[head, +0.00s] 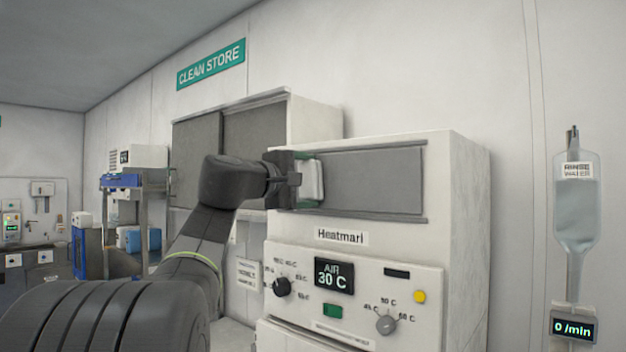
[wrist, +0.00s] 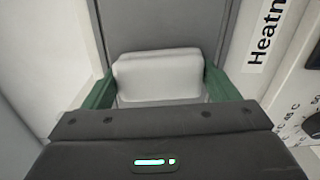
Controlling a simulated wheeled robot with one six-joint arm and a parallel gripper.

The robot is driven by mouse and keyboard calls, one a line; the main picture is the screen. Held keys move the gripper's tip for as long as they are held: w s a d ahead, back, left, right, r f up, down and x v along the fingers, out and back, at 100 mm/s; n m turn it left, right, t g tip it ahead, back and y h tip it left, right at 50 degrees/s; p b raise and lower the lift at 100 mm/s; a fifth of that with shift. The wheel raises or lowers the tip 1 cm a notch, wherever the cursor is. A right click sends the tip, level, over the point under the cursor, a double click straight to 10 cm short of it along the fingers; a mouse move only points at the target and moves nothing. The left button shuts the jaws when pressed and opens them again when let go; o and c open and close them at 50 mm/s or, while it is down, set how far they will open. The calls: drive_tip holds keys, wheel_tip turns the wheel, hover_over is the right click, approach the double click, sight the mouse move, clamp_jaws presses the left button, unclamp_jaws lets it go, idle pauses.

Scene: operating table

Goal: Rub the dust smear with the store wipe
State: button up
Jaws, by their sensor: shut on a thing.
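My gripper (head: 302,179) is at the left end of a grey panel (head: 372,181) on the front of the white warming cabinet. It is shut on a white, block-like wipe (head: 312,184). In the wrist view the wipe (wrist: 158,72) sits between the two green fingers of my gripper (wrist: 158,88), with the grey panel (wrist: 165,25) behind it. The wipe's face is towards the panel; I cannot tell whether it touches. I cannot make out a dust smear in either view; the wipe and gripper cover part of the panel.
Below the panel, the white cabinet (head: 460,200) has a control front with knobs and a display (head: 334,277). A grey-doored wall cupboard (head: 246,140) is behind my arm under the CLEAN STORE sign (head: 211,64). A fluid bag (head: 576,205) hangs at the right.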

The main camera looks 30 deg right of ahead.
drive_tip(key=shift+w+a, duration=0.3)
drive_tip(key=shift+w, duration=0.35)
drive_tip(key=b+v, duration=0.1)
drive_tip(key=v, duration=0.5)
drive_tip(key=b+v, duration=0.1)
drive_tip(key=v, duration=0.2)
idle(0.5)
idle(0.4)
